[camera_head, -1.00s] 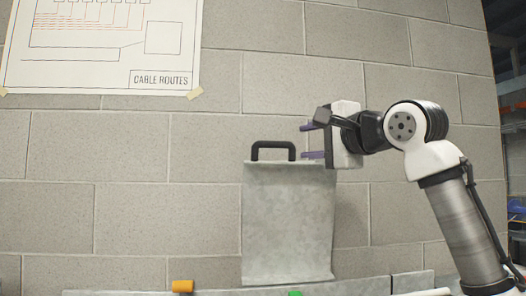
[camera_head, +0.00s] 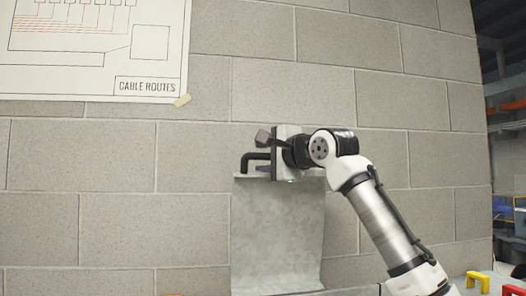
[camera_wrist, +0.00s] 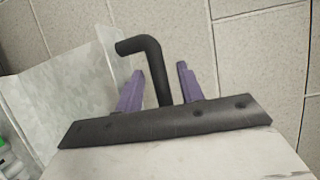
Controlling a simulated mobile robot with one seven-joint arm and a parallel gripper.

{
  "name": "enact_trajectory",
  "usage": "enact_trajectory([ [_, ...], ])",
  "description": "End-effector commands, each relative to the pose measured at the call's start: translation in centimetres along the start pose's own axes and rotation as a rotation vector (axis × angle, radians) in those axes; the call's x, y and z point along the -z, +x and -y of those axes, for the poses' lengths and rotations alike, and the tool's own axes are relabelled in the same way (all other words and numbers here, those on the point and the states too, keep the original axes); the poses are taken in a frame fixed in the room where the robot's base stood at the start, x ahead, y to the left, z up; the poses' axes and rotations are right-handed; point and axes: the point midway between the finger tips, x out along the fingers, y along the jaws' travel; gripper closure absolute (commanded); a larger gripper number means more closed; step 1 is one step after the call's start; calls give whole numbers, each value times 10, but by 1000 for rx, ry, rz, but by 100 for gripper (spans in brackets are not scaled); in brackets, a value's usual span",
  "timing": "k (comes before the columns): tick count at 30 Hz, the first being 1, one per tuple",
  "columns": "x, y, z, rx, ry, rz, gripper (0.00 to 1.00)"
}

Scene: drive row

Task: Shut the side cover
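The side cover (camera_head: 275,235) is a mottled grey metal panel standing up in front of the block wall, with a black bent handle (camera_head: 252,160) at its top edge. In the wrist view the panel (camera_wrist: 62,100) shows at the left and the handle (camera_wrist: 150,50) runs up between my fingers. My gripper (camera_head: 262,168) is at the handle, hiding its right part in the head view. In the wrist view my gripper (camera_wrist: 160,72) has its two purple fingers apart, one on each side of the handle bar, with gaps visible. The cover's lower edge is at the bottom of the head view.
A grey block wall (camera_head: 130,200) stands close behind the cover. A cable routes sheet (camera_head: 90,50) is taped to it at upper left. Yellow (camera_head: 478,281) and red (camera_head: 513,290) parts are at lower right. Shelving shows at the far right.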

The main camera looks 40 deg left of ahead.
Motion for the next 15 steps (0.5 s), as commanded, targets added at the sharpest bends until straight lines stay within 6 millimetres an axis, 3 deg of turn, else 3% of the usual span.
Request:
enact_trajectory([
  [11,0,8,-1,0,0,0,62],
  [15,0,8,-1,0,0,0,76],
])
